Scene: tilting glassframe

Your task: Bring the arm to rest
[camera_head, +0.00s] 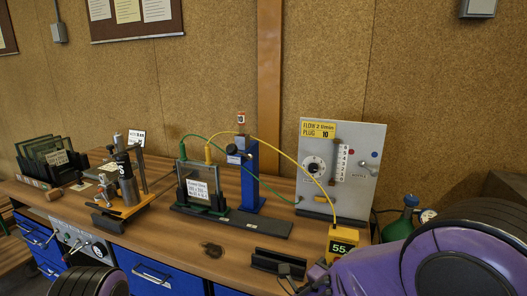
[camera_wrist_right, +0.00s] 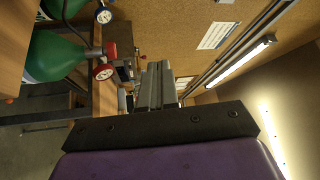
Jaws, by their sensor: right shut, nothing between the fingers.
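My right arm (camera_head: 435,255) shows as large purple links at the lower right of the head view. Its gripper is out of sight there. In the right wrist view my right gripper (camera_wrist_right: 159,66) has its two grey fingers together, with nothing between them. It points at open space beside the bench end, with green gas cylinders to the left of the picture. A dark rounded part of my body, with some purple, shows at the lower left of the head view. My left gripper is not in view.
The wooden bench (camera_head: 195,252) holds a glass frame stand (camera_head: 203,185), a grey flow panel (camera_head: 342,170), a yellow display (camera_head: 342,242) reading 55, a clamp rig (camera_head: 122,190) and a rack of dark plates (camera_head: 50,162). A green cylinder (camera_head: 400,225) stands near my right arm.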

